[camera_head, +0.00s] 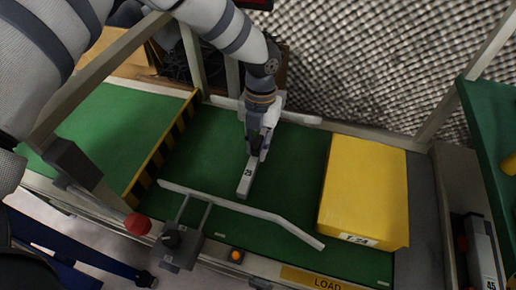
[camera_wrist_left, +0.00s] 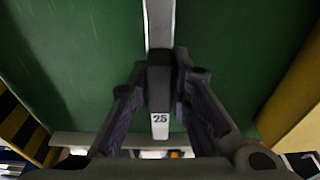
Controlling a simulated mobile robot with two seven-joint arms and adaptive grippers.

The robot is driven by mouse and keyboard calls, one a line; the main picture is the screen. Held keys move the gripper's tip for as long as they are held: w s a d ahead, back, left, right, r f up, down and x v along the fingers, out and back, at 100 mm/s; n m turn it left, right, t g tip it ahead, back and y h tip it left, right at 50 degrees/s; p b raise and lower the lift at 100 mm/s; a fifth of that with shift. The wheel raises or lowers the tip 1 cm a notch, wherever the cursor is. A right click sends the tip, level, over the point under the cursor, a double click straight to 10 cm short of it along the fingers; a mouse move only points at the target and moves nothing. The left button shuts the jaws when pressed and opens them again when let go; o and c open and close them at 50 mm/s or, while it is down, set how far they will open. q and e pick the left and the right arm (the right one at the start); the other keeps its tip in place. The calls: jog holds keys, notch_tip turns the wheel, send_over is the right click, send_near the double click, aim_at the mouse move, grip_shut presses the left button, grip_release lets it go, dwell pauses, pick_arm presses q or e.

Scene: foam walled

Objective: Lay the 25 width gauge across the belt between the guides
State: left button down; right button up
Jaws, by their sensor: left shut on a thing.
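The 25 width gauge (camera_head: 245,182) is a pale grey bar with a dark grip block and the number 25 near one end. My left gripper (camera_head: 257,150) is shut around its middle, above the green belt (camera_head: 205,160). In the left wrist view the gauge (camera_wrist_left: 160,124) runs lengthwise between the fingers (camera_wrist_left: 160,75). The white near guide (camera_head: 235,205) lies just beyond its numbered end. The far guide (camera_head: 300,118) is partly hidden by my left arm. I cannot tell whether the gauge touches the belt. My right gripper is not in view.
A yellow box (camera_head: 365,185) stands on the belt to the right. A yellow-black striped bar (camera_head: 160,150) crosses at the left. A red knob (camera_head: 137,224) and a bracket (camera_head: 184,240) sit at the front edge. A gauge marked 45 (camera_head: 482,255) is at far right.

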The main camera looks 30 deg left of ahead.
aim_at(260, 136)
pick_arm(q)
jog(key=shift+f, duration=0.8)
jog(key=shift+r, duration=0.1)
jog(key=c, duration=1.5)
grip_release()
jog(key=r, duration=0.4)
jog(key=w+r+p, duration=0.1)
jog(key=r, duration=0.7)
jog(key=shift+w+a+p, duration=0.2)
jog(key=shift+w+p, duration=0.15)
jog(key=shift+w, duration=0.05)
